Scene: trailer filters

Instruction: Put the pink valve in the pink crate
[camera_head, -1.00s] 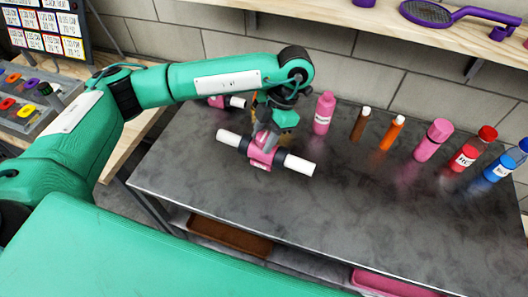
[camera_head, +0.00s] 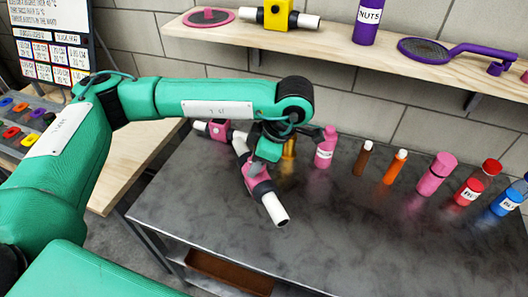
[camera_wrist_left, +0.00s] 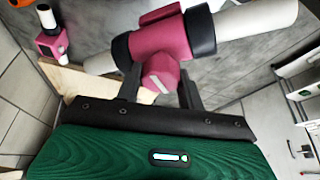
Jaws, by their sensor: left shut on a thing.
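The pink valve (camera_head: 258,180), with white pipe ends and black collars, is held by my left gripper (camera_head: 256,163) above the dark table. It hangs tilted, one white end toward the lower right. In the left wrist view the fingers (camera_wrist_left: 160,92) are shut on the pink stem of the valve (camera_wrist_left: 160,42). A second pink valve (camera_head: 217,130) lies at the table's back left, partly behind my arm; it also shows in the left wrist view (camera_wrist_left: 50,42). The pink crate does not show now. My right gripper is out of view.
On the dark table (camera_head: 330,235) stand a brass piece (camera_head: 289,150), a pink bottle (camera_head: 325,149) and several other bottles along the back. A wall shelf (camera_head: 340,55) holds a yellow valve (camera_head: 278,14). A brown tray (camera_head: 228,272) is below. The table's front is clear.

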